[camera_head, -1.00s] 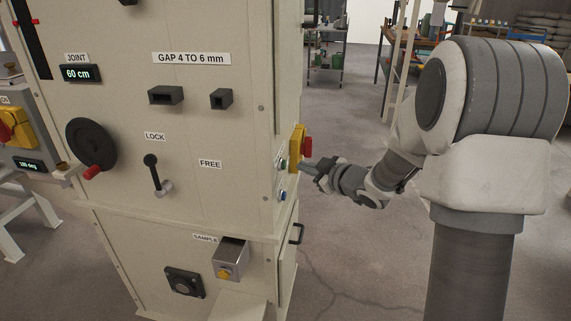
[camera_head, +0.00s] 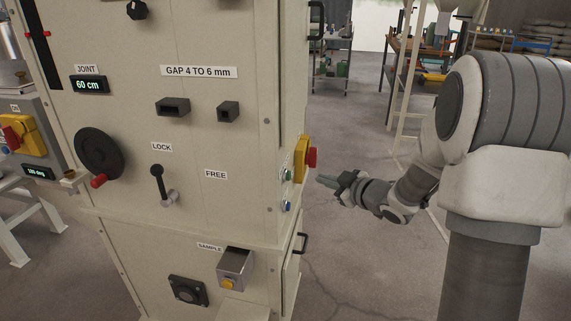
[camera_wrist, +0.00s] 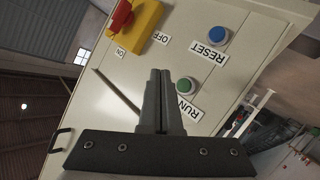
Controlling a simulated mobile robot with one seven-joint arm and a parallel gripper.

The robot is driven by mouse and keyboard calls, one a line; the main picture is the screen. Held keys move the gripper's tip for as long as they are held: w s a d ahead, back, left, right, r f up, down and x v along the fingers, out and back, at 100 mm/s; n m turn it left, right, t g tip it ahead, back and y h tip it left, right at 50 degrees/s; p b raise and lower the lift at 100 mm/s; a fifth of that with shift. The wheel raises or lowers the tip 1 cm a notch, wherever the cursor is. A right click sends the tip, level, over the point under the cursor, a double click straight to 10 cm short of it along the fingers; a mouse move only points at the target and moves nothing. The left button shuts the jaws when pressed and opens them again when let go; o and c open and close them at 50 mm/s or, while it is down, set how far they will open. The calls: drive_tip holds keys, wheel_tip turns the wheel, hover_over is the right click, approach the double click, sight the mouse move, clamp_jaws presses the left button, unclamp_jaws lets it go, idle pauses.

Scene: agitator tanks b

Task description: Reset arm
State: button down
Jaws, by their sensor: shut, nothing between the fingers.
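My gripper (camera_head: 325,180) is shut and empty, beside the right side of the cream cabinet (camera_head: 205,110) in the head view, with a gap between its tips and the panel. In the wrist view its fingers (camera_wrist: 160,78) are pressed together, pointing at the panel. The green RUN button (camera_wrist: 186,85) lies just right of the fingertips, and the blue RESET button (camera_wrist: 218,36) is further up and right. The yellow switch box with a red knob (camera_wrist: 138,27) is at upper left. My arm stands at the right of the head view.
The cabinet front has a black handwheel (camera_head: 98,153), a LOCK/FREE lever (camera_head: 160,184) and a sample box (camera_head: 234,268). A black door handle (camera_head: 301,243) sticks out at its lower right side. Open floor lies right of the cabinet; shelves (camera_head: 333,68) stand behind.

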drive_tip(key=s+d+r+m+g+h, duration=0.1)
drive_tip(key=s+d+r+m+h, duration=0.4)
drive_tip(key=s+r+m+h, duration=0.4)
drive_tip(key=s+a+m+g+y, duration=0.1)
drive_tip(key=s+a+g, duration=0.25)
drive_tip(key=s, duration=0.95)
drive_tip(key=s+a+m+g+y, duration=0.1)
drive_tip(key=s+a+g, duration=0.25)
drive_tip(key=s, duration=0.95)
wheel_tip(320, 180, up, 22)
drive_tip(key=p, duration=2.2)
drive_tip(key=shift+w+t+p, duration=0.4)
drive_tip(key=shift+d, duration=0.1)
